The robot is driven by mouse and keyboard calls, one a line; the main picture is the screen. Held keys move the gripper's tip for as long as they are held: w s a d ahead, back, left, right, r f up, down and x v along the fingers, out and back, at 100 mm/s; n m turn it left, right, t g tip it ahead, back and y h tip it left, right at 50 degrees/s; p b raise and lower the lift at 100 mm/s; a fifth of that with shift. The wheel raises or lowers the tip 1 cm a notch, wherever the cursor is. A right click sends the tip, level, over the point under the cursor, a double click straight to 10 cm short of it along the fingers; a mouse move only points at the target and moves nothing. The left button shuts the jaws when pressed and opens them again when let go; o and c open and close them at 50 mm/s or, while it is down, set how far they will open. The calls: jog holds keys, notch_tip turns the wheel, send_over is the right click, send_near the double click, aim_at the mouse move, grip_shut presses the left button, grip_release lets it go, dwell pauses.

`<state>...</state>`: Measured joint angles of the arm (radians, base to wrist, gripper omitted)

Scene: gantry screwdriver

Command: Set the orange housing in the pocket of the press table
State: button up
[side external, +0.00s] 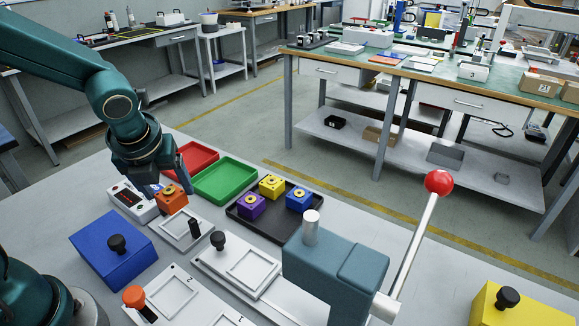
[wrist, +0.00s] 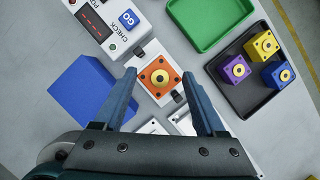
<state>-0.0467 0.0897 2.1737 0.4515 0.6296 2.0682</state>
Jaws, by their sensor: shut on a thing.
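In the wrist view the housing (wrist: 160,78) shows between the two fingers of my gripper (wrist: 165,97). It is beside the white check box (side external: 133,202) and near a small white frame (side external: 182,229); I cannot tell whether its underside touches anything. The press table (side external: 225,263), a pale plate with a square pocket and black knob, lies to the right and nearer, beside the blue-grey press (side external: 325,262). Its pocket looks empty.
A black tray (side external: 240,222) holds purple, yellow and blue housings. Green (side external: 225,180) and red (side external: 190,160) trays stand behind. A blue block (side external: 113,248) is at left, a numbered white fixture (side external: 165,300) in front. The red-ball press lever (side external: 418,235) rises at right.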

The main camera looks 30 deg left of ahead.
aim_at(169, 197)
notch_tip(169, 197, up, 5)
jog(key=shift+f, duration=0.2)
jog(key=n, duration=0.2)
jog(key=n+g, duration=0.1)
jog(key=shift+s+d+r+n+y, duration=0.1)
jog(key=shift+s+d+n+y, duration=0.1)
jog(key=shift+d+n+y, duration=0.15)
jog(key=n, duration=0.2)
jog(key=n+g, duration=0.1)
jog(key=shift+d+r+n+g+y, duration=0.15)
jog(key=shift+d+n+g+y, duration=0.05)
jog(key=shift+n+g+y, duration=0.15)
jog(key=w+d+n+g+h, duration=0.15)
jog(key=d+n+h, duration=0.4)
jog(key=n, duration=0.85)
jog(key=d+n+g+h, duration=0.2)
jog(key=d+n, duration=0.7)
jog(key=n, duration=0.5)
jog(key=shift+n, duration=0.3)
jog(key=shift+w+x, duration=0.25)
jog(key=shift+x, duration=1)
jog(key=shift+w+x, duration=0.3)
jog(key=shift+x, duration=0.95)
jog(key=shift+w+x, duration=0.25)
jog(key=shift+x, duration=1)
jog(key=shift+d+f, duration=0.1)
jog(key=shift+f, duration=0.75)
